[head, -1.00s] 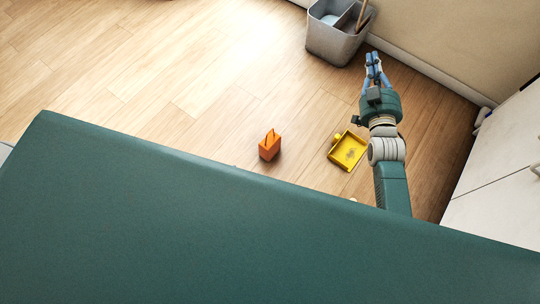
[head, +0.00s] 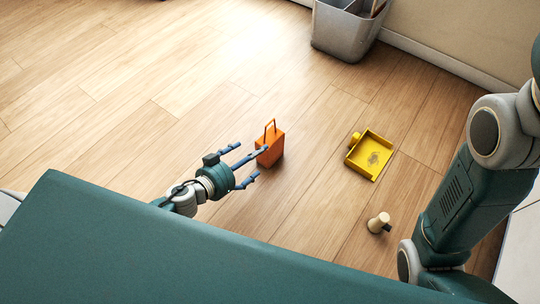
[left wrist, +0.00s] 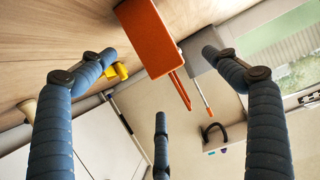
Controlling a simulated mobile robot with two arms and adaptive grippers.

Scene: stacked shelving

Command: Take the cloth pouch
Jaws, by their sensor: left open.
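An orange bag-like block with a thin loop handle (head: 270,148) stands upright on the wooden floor in the head view; I cannot tell that it is cloth, and no other pouch shows. My left gripper (head: 250,162) is open, its blue fingers pointing at the block from the left. One fingertip overlaps its lower left side; contact is unclear. In the left wrist view the orange block (left wrist: 146,38) lies ahead between the spread fingers of my left gripper (left wrist: 155,65). My right arm is at the right edge of the head view, its gripper out of frame.
A yellow tray (head: 385,165) lies on the floor to the right of the block. A small cream object (head: 379,223) lies nearer. A grey bin (head: 345,35) stands by the wall at the back. The floor left of and behind the block is clear.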

